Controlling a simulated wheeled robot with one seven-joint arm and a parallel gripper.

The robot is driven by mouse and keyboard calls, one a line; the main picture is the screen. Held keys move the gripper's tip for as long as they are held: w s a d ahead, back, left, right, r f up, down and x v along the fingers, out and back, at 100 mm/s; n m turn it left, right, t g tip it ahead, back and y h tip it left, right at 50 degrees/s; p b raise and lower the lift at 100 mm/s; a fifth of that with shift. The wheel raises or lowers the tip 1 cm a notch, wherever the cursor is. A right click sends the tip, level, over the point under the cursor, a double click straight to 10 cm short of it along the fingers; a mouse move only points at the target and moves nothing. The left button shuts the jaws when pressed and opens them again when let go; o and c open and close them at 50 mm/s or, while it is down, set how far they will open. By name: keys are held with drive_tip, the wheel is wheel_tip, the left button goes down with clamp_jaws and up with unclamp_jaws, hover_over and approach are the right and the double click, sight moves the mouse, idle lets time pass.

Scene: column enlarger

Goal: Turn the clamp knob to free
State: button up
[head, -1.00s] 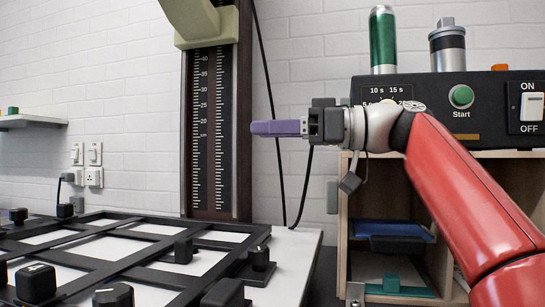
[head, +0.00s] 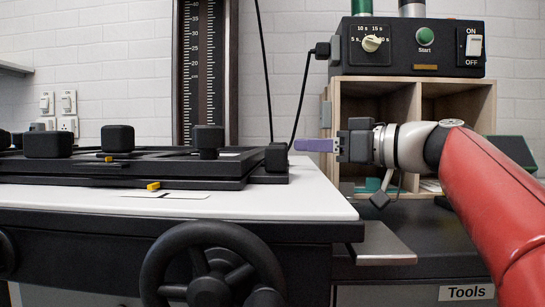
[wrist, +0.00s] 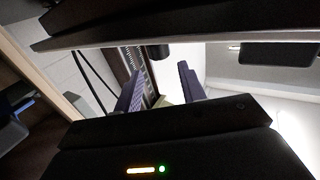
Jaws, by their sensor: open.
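I cannot pick out the clamp knob for certain. The enlarger's dark column (head: 206,75) with its white scale stands at the back, and its upper part is out of view. A black spoked handwheel (head: 212,265) is at the table's front. My gripper (head: 298,145), with purple fingers, points left, right of the black easel frame (head: 120,172) and in front of the wooden shelf. In the wrist view my gripper (wrist: 160,86) has its two fingers apart with nothing held between them; part of the scaled column shows beyond them.
A black timer box (head: 408,48) with a dial and green button sits on the wooden shelf (head: 452,100). The white table (head: 300,200) has its edge below my gripper. A grey ledge (head: 378,245) juts out at right. A black cable hangs beside the column.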

sight(286, 143)
drive_tip(key=x, duration=0.6)
drive_tip(key=shift+w+a+r+p, duration=0.1)
drive_tip(key=shift+w+a+p, duration=0.15)
drive_tip(key=shift+p, duration=0.15)
drive_tip(key=c, duration=0.7)
